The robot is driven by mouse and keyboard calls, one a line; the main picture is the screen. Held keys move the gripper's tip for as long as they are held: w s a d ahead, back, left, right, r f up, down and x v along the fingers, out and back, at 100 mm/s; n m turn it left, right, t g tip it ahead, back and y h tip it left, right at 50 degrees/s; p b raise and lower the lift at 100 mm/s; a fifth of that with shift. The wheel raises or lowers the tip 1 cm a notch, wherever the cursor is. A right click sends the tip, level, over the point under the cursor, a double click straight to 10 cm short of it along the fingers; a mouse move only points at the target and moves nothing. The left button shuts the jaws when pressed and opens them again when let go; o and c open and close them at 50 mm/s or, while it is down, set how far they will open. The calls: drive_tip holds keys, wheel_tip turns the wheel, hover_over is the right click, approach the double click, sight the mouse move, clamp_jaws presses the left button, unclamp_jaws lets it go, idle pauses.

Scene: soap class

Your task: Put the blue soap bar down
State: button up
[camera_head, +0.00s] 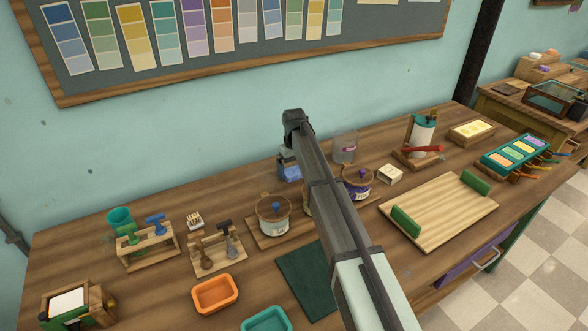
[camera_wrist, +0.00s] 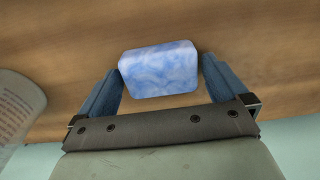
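The blue soap bar (camera_wrist: 160,70) is pale blue with white marbling. In the wrist view it sits between the two fingertips of my gripper (camera_wrist: 161,72). The left finger meets its edge and the right finger is against or very close to the other edge, so my gripper looks shut on it. In the head view the bar (camera_head: 291,174) shows as a small blue patch below my gripper (camera_head: 287,162), near the back edge of the table. My arm hides part of this spot. Whether the bar touches the wood beneath is hard to tell.
Close by on the wooden table (camera_head: 165,215) are a clear container (camera_head: 345,147), a lidded pot (camera_head: 274,218) and a purple-labelled pot (camera_head: 357,183). A dark green mat (camera_head: 302,280), an orange tray (camera_head: 214,294) and a wooden board (camera_head: 445,212) lie nearer the front.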

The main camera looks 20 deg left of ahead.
sight(294, 170)
drive_tip(key=shift+r, duration=0.1)
wheel_tip(294, 170, up, 12)
idle(0.7)
